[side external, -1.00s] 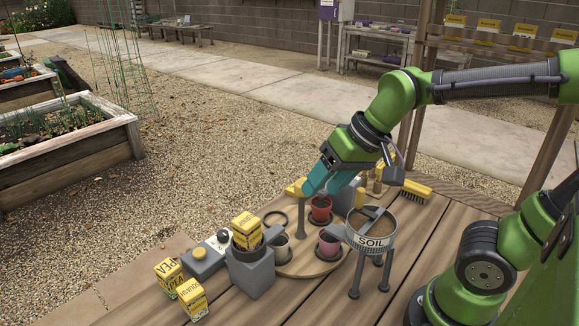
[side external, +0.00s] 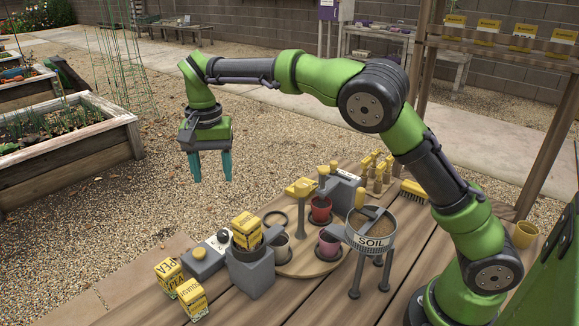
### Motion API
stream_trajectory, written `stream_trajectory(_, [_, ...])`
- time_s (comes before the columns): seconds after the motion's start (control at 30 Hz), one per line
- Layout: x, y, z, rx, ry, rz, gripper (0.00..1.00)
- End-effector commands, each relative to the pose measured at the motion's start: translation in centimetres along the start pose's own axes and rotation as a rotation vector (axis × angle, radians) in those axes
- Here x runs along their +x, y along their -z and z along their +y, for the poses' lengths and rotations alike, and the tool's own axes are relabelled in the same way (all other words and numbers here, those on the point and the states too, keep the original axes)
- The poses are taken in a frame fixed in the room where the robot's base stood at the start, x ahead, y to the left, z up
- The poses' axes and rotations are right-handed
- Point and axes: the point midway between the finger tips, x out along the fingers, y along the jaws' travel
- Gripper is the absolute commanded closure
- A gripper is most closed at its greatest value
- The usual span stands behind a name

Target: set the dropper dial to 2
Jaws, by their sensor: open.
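A small dark knob on a pale face (side external: 222,237) sits on the low grey block with a yellow button (side external: 199,254), left of the grey seed holder (side external: 249,276). It looks like the dropper dial; its numbers and setting are too small to read. A yellow seed packet (side external: 246,229) stands in the holder's dark cup. My gripper (side external: 211,181) hangs fingers-down in the air, up and left of the bench. Its two teal fingers are wide apart with nothing between them.
A round wooden board (side external: 303,267) carries a red pot (side external: 320,209), a pink pot (side external: 329,243) and a pale pot (side external: 280,247). The soil sieve (side external: 371,240) stands on legs at right. Two seed packets (side external: 180,287) stand front left. A brush (side external: 414,191) lies behind.

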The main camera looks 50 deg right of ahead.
Motion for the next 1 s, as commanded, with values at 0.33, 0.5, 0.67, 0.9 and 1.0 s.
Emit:
stream_trajectory(0.33, [6.4,-0.1,0.1,0.0,-0.003,-0.003,0.44])
stream_trajectory(0.5, [10.1,-0.1,0.1,-0.001,-0.002,-0.002,0.44])
stream_trajectory(0.67, [13.2,0.0,0.0,-0.002,-0.001,-0.001,0.44])
stream_trajectory(0.9, [16.0,0.0,0.0,-0.001,0.001,0.0,0.44])
stream_trajectory(1.0, [16.4,0.0,0.0,-0.001,0.002,0.0,0.44])
